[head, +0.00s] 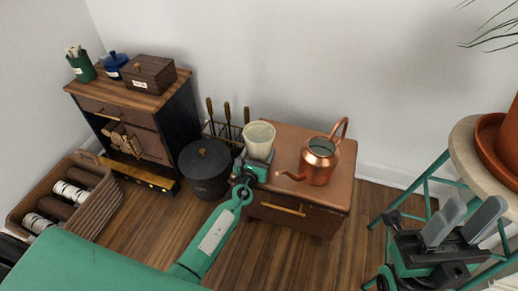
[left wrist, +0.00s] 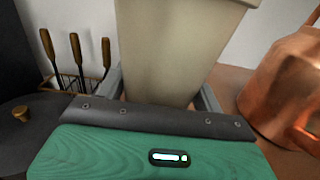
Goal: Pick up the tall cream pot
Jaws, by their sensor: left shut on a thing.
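The tall cream pot (head: 259,140) is above the left part of the brown cabinet's top in the head view. It fills the upper middle of the left wrist view (left wrist: 178,50), looking upright. My left gripper (head: 256,163) is shut on the pot, with a finger on either side of it in the wrist view. I cannot tell whether the pot's base touches the cabinet top; the gripper hides its lower part. My right gripper (head: 455,225) is empty at the lower right, its two grey fingers apart.
A copper kettle (head: 319,163) stands right of the pot on the cabinet (head: 290,135). A black lidded bucket (head: 205,170) and fire tools (head: 227,115) are to the left. A small table (head: 470,150) with a terracotta planter (head: 508,140) stands at the right.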

